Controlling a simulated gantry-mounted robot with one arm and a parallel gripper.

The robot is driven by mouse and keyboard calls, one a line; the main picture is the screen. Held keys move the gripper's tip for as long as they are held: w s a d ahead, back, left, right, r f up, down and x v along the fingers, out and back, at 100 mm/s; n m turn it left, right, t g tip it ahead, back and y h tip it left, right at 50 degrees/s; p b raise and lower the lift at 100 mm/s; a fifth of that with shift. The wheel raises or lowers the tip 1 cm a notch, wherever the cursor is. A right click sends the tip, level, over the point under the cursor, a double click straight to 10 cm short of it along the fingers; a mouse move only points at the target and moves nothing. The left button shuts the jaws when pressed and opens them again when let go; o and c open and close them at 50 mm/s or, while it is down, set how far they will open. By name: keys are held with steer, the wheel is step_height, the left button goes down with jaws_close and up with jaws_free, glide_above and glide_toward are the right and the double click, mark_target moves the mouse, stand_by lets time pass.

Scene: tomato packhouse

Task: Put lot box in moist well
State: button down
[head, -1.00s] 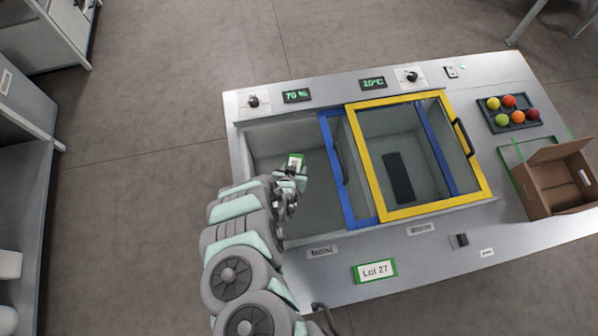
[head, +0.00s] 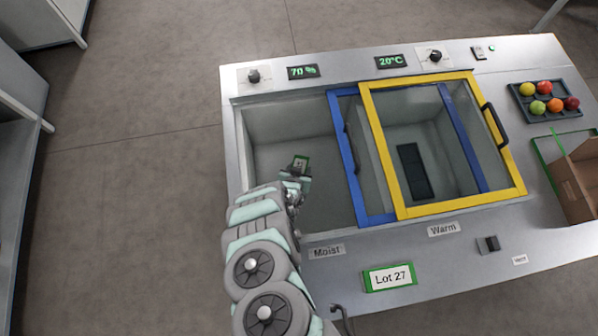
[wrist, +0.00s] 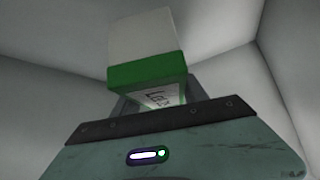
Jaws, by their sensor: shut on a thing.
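The lot box, white and green with lettering partly visible, shows large in the wrist view (wrist: 145,50) and small in the head view (head: 301,162). My gripper (head: 297,174) is shut on it, inside the opening of the moist well (head: 262,128). The grey walls of the well surround the box in the wrist view. I cannot tell whether the box touches the floor of the well. The well is labelled "Moist" in front and is uncovered on its left part. My fingertips are mostly hidden in both views.
The blue-framed lid (head: 349,160) and yellow-framed lid (head: 386,150) lie to the right, over the warm well. A fruit tray (head: 528,107) and a cardboard box (head: 578,180) stand at the right.

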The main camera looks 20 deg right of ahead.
steer(key=shift+f+b, duration=1.5)
steer(key=shift+f, duration=1.25)
steer(key=shift+w+r, duration=0.1)
steer(key=shift+w, duration=0.1)
steer(key=c, duration=0.6)
jaws_free()
steer(key=shift+r+p, duration=0.2)
steer(key=shift+p, duration=0.1)
steer(key=shift+p+v, duration=1.55)
steer(key=shift+v, duration=1.05)
